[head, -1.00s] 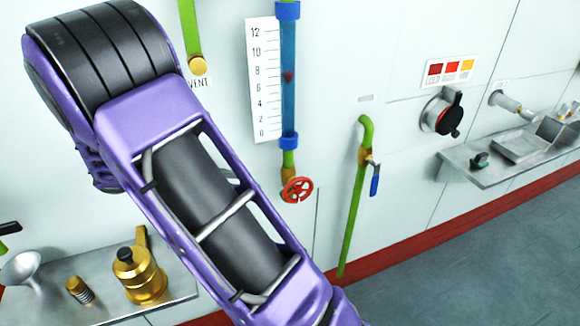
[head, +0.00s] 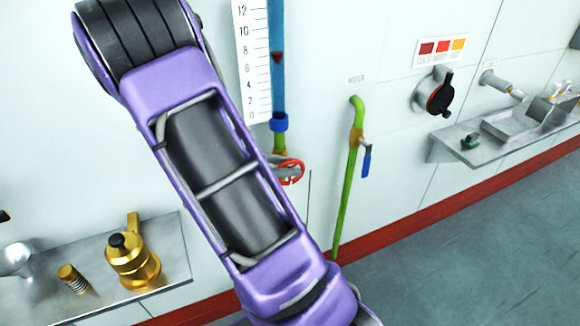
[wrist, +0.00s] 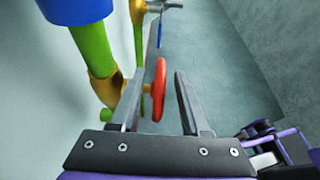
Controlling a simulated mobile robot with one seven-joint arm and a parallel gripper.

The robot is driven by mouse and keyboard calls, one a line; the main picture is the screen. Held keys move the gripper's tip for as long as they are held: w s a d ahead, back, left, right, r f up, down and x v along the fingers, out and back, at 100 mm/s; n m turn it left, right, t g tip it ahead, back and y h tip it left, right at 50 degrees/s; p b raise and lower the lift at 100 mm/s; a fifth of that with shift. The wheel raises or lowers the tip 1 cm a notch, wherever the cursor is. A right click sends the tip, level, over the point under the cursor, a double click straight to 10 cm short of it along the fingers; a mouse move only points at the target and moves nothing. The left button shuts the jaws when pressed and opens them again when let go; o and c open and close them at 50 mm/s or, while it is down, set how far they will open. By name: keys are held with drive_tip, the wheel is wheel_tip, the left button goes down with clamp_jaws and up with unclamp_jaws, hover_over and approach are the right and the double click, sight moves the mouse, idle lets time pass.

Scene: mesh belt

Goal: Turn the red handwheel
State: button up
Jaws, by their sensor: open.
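The red handwheel (head: 300,168) is on the brass valve under the blue sight tube, partly hidden by my arm and the grey fingers in the head view. In the wrist view the handwheel (wrist: 159,88) shows nearly edge-on, in the gap between the two fingers. My gripper (wrist: 160,74) is open, with one finger on each side of the wheel. The left finger looks close to the wheel's hub side; a gap shows between the wheel and the right finger. I cannot tell whether either finger touches it.
A green pipe with a blue-handled tap (head: 366,160) stands right of the wheel. A black and red dial (head: 434,94) and a metal shelf (head: 450,148) are farther right. A brass pot (head: 132,262) stands on the lower left shelf. Floor at right is clear.

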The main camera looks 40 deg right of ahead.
drive_tip(key=shift+s+d+f, duration=0.15)
drive_tip(key=shift+d+f, duration=0.1)
drive_tip(key=shift+d, duration=0.35)
clamp_jaws()
